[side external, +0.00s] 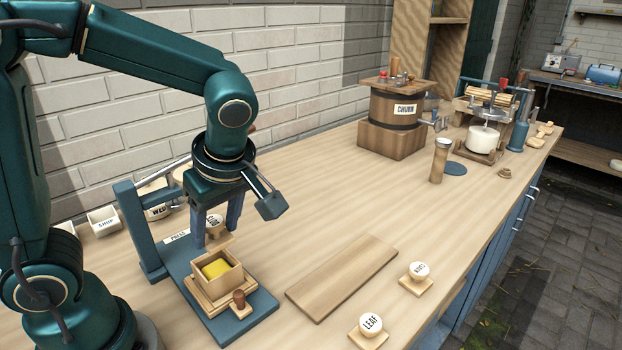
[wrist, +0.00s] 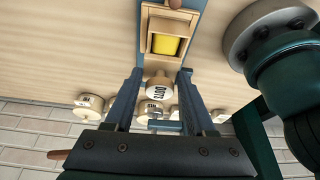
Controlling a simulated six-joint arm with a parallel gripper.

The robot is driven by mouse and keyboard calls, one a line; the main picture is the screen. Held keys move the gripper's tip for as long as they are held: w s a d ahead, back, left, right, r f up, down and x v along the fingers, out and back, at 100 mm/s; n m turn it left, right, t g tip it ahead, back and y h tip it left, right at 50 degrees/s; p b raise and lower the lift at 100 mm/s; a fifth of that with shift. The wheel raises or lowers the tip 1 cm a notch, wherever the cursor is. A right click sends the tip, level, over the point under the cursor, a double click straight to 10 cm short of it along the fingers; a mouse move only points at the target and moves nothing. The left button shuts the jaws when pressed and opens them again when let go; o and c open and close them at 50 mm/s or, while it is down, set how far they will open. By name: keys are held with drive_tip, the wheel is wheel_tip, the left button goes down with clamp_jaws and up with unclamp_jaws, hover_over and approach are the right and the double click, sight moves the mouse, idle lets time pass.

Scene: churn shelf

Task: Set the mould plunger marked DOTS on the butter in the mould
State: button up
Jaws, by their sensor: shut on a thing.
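The wooden plunger marked DOTS (wrist: 157,91) is between the fingers of my gripper (wrist: 158,80), which is shut on its round knob. In the side view my gripper (side external: 213,222) points down with the plunger (side external: 215,238), its square plate above and just behind the mould. The mould (side external: 231,281) is a square wooden box holding yellow butter (side external: 216,268). It stands on the blue press base. In the wrist view the mould (wrist: 150,53) and butter (wrist: 165,44) lie ahead of the fingertips, apart from the plunger. The butter's top is uncovered.
The blue press (side external: 143,232) has a post and arm close beside my gripper. A plunger marked LEAF (side external: 371,323), another plunger (side external: 419,272) and a flat board (side external: 342,277) lie to the right. The churn (side external: 398,110) stands far back. The middle of the bench is clear.

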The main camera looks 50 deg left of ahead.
sight(216, 242)
drive_tip(key=shift+s+a+r, duration=0.3)
drive_tip(key=shift+s, duration=0.15)
drive_tip(key=shift+f, duration=2.15)
drive_tip(key=shift+f, duration=0.5)
drive_tip(key=shift+r, duration=0.1)
idle(0.3)
drive_tip(key=o, duration=1.4)
drive_tip(key=c, duration=0.4)
drive_tip(key=shift+v, duration=4.9)
